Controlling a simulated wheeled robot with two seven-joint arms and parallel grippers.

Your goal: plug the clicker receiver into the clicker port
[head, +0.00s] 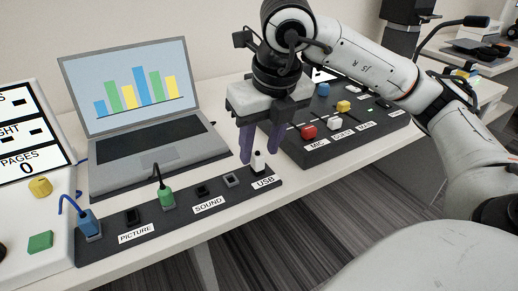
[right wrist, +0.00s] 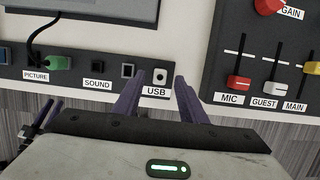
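A small white piece with a black top (head: 257,162), which looks like the clicker receiver, stands upright at the USB-labelled place on the dark port strip (head: 180,222). In the right wrist view it appears from above as a white block with a dark round spot (right wrist: 160,76). It looks seated in the port there, though its lower end is hidden. My right gripper (head: 260,158) is open, its two purple fingers pointing down on either side of the white piece, with gaps showing in the right wrist view (right wrist: 157,98).
A blue plug (head: 88,222) and a green plug (head: 166,196) stand in the strip. An open laptop (head: 150,160) is behind it. A mixer with sliders (head: 300,150) lies to the right. A display panel (head: 25,130), a yellow knob and a green button are at left.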

